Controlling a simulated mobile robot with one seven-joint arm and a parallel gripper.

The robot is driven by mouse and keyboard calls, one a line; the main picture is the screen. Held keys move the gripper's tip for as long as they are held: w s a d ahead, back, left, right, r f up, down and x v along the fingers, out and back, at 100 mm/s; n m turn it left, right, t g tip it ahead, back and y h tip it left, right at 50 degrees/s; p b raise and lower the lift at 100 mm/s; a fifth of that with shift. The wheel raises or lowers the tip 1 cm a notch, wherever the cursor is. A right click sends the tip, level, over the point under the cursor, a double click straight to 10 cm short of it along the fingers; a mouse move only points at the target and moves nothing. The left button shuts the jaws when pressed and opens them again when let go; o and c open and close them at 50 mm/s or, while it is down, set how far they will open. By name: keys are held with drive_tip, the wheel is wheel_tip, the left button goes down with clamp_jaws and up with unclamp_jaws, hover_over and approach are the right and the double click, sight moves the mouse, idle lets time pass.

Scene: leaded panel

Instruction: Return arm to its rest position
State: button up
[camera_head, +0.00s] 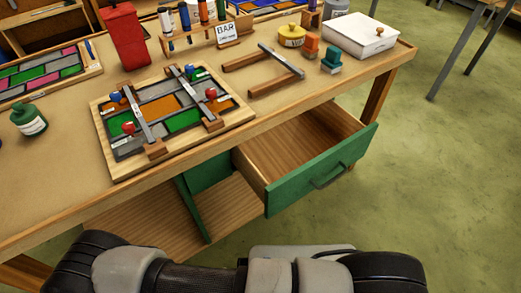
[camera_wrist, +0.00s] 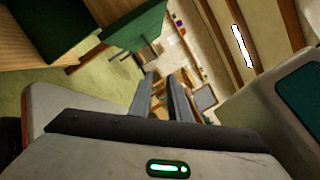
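My arm (camera_head: 215,272) lies folded across the bottom of the head view, in front of the workbench. My gripper (camera_wrist: 163,95) shows only in the wrist view. Its two dark fingers stand apart with a gap and nothing held between them. The leaded panel (camera_head: 160,106) lies on a wooden board on the workbench (camera_head: 60,180), with two metal bars (camera_head: 140,120) across it and red and blue knobs beside them. My arm is apart from the panel.
A green-fronted drawer (camera_head: 322,170) stands open and looks empty, sticking out toward me. Green floor (camera_head: 440,200) at right is clear.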

drive_tip(key=w+d+r+m+g+y, duration=0.1)
drive_tip(key=w+r+m+g+y, duration=0.15)
drive_tip(key=r+m+g, duration=0.35)
drive_tip(key=w+d+r+m+g+y, duration=0.1)
drive_tip(key=w+r+m+g, duration=0.3)
drive_tip(key=r+m, duration=0.3)
drive_tip(key=w+r+m+g+y, duration=0.1)
drive_tip(key=w+r+m+g, duration=0.2)
drive_tip(key=r+m+g, duration=0.4)
drive_tip(key=w+d+r+m+t+y, duration=0.3)
drive_tip(key=d+r+m+t+y, duration=0.7)
drive_tip(key=r+m, duration=0.6)
wheel_tip(320, 180, up, 19)
drive_tip(key=d+m+g+p, duration=0.1)
drive_tip(key=p, duration=1.8)
drive_tip(key=shift+d+h+p, duration=0.2)
drive_tip(key=shift+h+p, duration=0.1)
drive_tip(key=shift+h, duration=0.05)
drive_tip(key=shift+f, duration=0.1)
